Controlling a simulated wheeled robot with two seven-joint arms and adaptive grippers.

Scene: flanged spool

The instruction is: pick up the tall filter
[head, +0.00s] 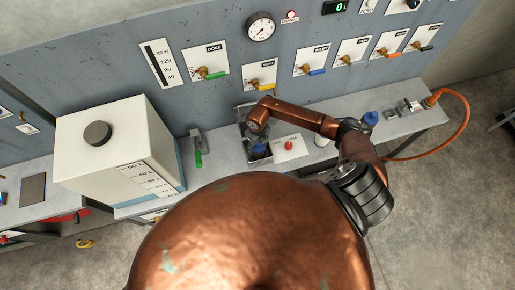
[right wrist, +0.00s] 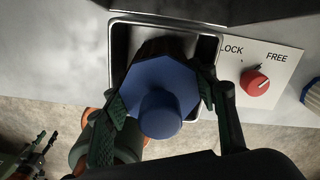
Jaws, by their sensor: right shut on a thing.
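A filter with a blue eight-sided top and a round blue knob (right wrist: 160,112) is seen from above in the right wrist view. Its dark body stands in a metal-rimmed well (right wrist: 120,45), and its height cannot be told from this angle. My right gripper (right wrist: 165,95) has a finger on either side of the blue top and is shut on it. In the head view the right arm reaches over the bench to this well, and a bit of blue (head: 259,148) shows under the wrist.
A LOCK/FREE plate with a red knob (right wrist: 255,83) is just right of the well. Another blue-topped part (head: 371,118) stands farther right on the bench. A large white tank (head: 110,140) stands at the left. The valve panel (head: 290,50) rises behind.

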